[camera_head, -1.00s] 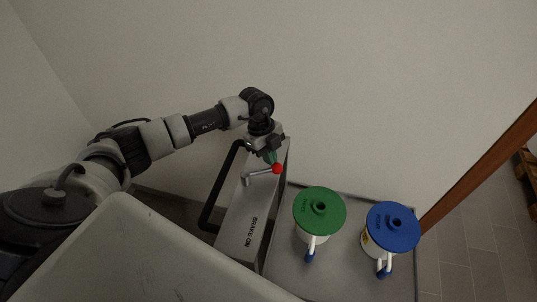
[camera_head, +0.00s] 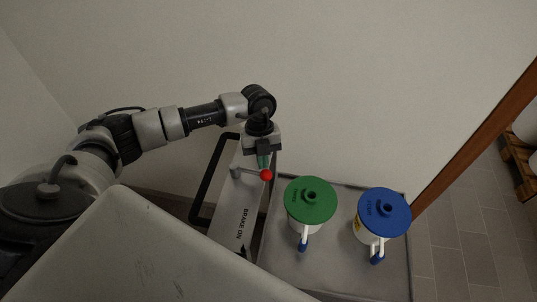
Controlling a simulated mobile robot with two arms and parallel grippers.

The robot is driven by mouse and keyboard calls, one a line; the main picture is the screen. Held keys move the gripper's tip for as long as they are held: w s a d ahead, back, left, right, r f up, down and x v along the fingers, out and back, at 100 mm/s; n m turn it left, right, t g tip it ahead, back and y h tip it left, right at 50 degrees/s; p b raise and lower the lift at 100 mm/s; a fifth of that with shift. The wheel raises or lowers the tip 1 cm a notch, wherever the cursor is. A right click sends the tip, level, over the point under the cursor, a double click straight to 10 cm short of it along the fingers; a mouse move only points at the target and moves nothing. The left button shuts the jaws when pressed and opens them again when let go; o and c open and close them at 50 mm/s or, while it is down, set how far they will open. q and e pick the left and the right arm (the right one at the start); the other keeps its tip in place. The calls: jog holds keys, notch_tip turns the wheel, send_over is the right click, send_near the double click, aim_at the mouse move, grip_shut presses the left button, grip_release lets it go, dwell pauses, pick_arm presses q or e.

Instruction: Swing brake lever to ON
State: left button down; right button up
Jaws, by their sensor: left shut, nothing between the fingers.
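The brake lever (camera_head: 250,172) is a grey metal arm with a red ball knob (camera_head: 266,175) at its end. It sits on the grey panel (camera_head: 232,210) and points right in the picture. The words "BRAKE ON" (camera_head: 242,222) are printed on the panel nearer to me, away from the knob. My left gripper (camera_head: 263,163) is shut and empty, right at the far side of the knob. I cannot tell whether its fingertips touch the knob or lever. My right gripper is out of view.
A black handle bar (camera_head: 206,185) runs along the panel's left. A grey cart top (camera_head: 335,270) holds a green-lidded pot (camera_head: 311,204) and a blue-lidded pot (camera_head: 384,216) on the right. A pale wall stands behind. A wooden pallet (camera_head: 519,165) lies far right.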

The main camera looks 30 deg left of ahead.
pick_arm(q)
jog(key=shift+s+d+f+m, duration=0.1)
jog(key=shift+s+d+m, duration=0.15)
jog(key=shift+s+m, duration=0.45)
jog(key=shift+s+d+m+y, duration=0.1)
jog(key=shift+s+m+y, duration=0.25)
jog(key=shift+m, duration=0.35)
jog(key=shift+s+b, duration=0.3)
jog(key=shift+s, duration=0.05)
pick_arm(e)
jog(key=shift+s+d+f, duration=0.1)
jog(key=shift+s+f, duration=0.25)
pick_arm(q)
jog(key=shift+s+d, duration=0.1)
jog(key=shift+w+a+r, duration=0.2)
jog(key=shift+w+a, duration=0.25)
jog(key=shift+w, duration=0.1)
jog(key=shift+w+a+r, duration=0.15)
jog(key=shift+w+a, duration=0.25)
jog(key=shift+w, duration=0.15)
jog(key=w+b+v, duration=0.2)
jog(key=b+v, duration=0.1)
jog(key=v, duration=0.7)
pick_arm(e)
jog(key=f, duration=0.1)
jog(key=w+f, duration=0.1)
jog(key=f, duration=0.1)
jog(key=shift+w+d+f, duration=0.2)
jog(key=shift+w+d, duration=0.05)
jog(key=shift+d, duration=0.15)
